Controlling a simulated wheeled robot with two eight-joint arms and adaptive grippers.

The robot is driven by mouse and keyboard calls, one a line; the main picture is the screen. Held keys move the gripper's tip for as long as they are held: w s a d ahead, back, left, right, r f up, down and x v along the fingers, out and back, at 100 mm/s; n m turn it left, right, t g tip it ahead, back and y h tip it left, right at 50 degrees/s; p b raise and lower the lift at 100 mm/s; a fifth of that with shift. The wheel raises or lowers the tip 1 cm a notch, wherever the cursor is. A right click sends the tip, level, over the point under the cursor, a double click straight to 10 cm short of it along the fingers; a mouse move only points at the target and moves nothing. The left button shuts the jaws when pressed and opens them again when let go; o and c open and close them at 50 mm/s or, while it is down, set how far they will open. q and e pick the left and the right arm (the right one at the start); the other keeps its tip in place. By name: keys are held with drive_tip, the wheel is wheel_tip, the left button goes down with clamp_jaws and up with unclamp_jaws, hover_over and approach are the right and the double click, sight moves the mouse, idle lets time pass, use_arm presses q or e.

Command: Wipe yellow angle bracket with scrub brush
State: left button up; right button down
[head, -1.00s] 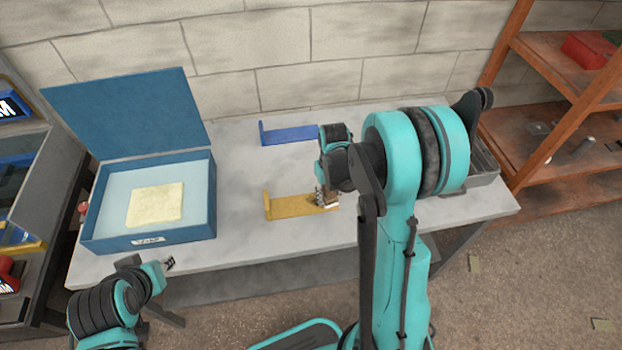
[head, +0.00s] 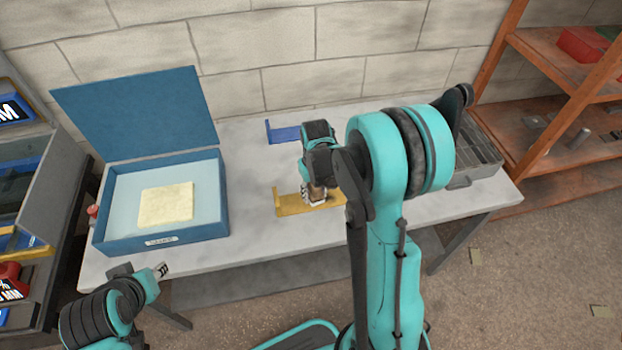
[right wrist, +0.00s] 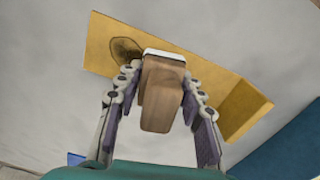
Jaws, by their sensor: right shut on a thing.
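The yellow angle bracket (head: 290,206) lies on the grey bench with its short upright flange at the left. It also shows in the right wrist view (right wrist: 205,78), with a dark round smudge (right wrist: 125,50) on its flat plate. My right gripper (head: 315,195) is over the bracket's plate, shut on the wooden scrub brush (right wrist: 161,95). The brush's pale bristle end is at the plate, beside the smudge in the wrist view. Whether it touches is hard to tell. My left gripper (head: 160,270) is in front of the bench, empty; its fingers are too small to judge.
A blue angle bracket (head: 283,134) lies farther back, partly hidden by my right arm. An open blue box (head: 160,240) with a pale yellow sponge-like block (head: 166,204) stands at the left. A grey metal tray (head: 478,175) is at the right end.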

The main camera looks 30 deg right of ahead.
drive_tip(key=r, duration=0.1)
drive_tip(key=r+p, duration=0.1)
drive_tip(key=r, duration=0.1)
drive_tip(key=shift+s+d+r+p, duration=0.1)
drive_tip(key=shift+d+r+p, duration=0.15)
drive_tip(key=shift+p, duration=0.1)
drive_tip(key=shift+a+r+p, duration=0.15)
drive_tip(key=shift+r+p, duration=0.35)
drive_tip(key=shift+r, duration=0.2)
drive_tip(key=shift+r+p, duration=0.85)
drive_tip(key=shift+r, duration=0.45)
drive_tip(key=shift+f, duration=0.1)
